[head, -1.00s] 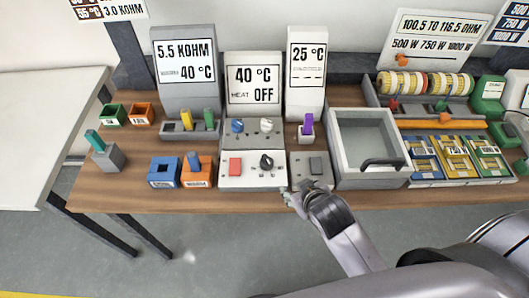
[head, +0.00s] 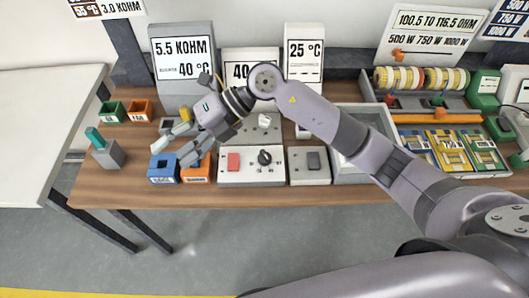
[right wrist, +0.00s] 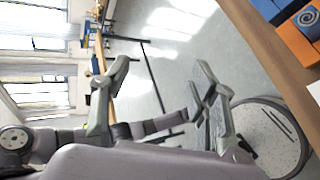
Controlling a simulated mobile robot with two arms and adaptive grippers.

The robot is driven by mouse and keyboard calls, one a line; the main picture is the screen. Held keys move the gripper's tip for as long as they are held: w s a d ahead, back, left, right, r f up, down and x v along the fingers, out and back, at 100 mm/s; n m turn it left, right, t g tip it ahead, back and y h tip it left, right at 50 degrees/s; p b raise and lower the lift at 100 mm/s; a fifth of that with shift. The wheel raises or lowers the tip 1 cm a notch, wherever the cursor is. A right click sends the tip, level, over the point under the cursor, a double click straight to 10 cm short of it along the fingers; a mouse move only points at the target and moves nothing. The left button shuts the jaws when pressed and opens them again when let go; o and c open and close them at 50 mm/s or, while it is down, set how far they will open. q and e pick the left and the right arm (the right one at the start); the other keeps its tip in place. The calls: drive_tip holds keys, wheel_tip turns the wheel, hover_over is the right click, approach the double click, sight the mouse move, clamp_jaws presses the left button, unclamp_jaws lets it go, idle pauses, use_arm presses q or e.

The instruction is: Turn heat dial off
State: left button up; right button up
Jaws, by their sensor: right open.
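The control box has an upper panel (head: 262,136) with a white knob (head: 264,120) and a lower panel with a black dial (head: 265,157) and a red switch (head: 233,161). I cannot tell which knob is the heat dial. My right gripper (head: 173,149) is open and empty, left of the panels and above the blue box (head: 163,172) and orange box (head: 197,172). Its spread fingers also show in the right wrist view (right wrist: 163,75). My left gripper is not in view.
A grey box with a dark switch (head: 313,160) stands right of the control box. A grey tray (head: 346,172) is further right, partly behind my arm. Green and orange small boxes (head: 140,110) sit at the left. The front table strip is clear.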

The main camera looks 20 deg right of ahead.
drive_tip(key=w+d+f+h, duration=0.2)
drive_tip(key=d+h, duration=0.1)
drive_tip(key=d, duration=0.2)
drive_tip(key=w+d+f+h, duration=0.2)
drive_tip(key=d+f+h, duration=0.1)
drive_tip(key=d+h, duration=0.15)
drive_tip(key=r+m+t+h, duration=0.1)
drive_tip(key=m+h, duration=0.1)
drive_tip(key=h, duration=0.3)
hover_over(265, 154)
wheel_tip(265, 154, down, 16)
drive_tip(key=p, duration=0.5)
drive_tip(key=shift+r, duration=0.15)
drive_tip(key=shift+f, duration=0.55)
drive_tip(key=shift+c, duration=0.6)
drive_tip(key=shift+w, duration=0.1)
drive_tip(key=c, duration=1)
drive_tip(key=shift+c, duration=0.2)
